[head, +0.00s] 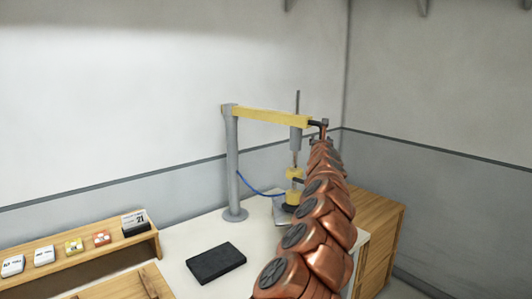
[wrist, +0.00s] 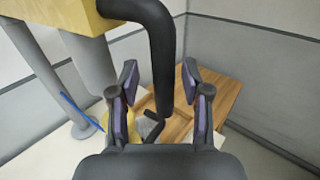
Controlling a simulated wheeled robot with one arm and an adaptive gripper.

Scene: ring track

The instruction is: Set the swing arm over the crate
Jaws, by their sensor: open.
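The swing arm (head: 268,115) is a yellow beam on a grey post, reaching right over the white bench, with a grey tool hanging near its end. Its yellow end block also shows in the wrist view (wrist: 45,12). A black bent handle (wrist: 164,60) comes off the end and hangs down between the fingers of my gripper (wrist: 159,75). My gripper is open around the handle, with gaps on both sides. In the head view my arm mostly hides it. A wooden box edge (head: 118,284), perhaps the crate, shows at the bottom left, cut off by the frame.
A black slab (head: 216,263) lies on the bench (head: 185,243). A wooden shelf (head: 85,252) with small boxes and a calendar stands at left. A wooden cabinet (head: 384,232) stands right, by the wall corner. A blue hose (head: 262,191) runs from the post. Yellow parts (head: 293,174) sit below the tool.

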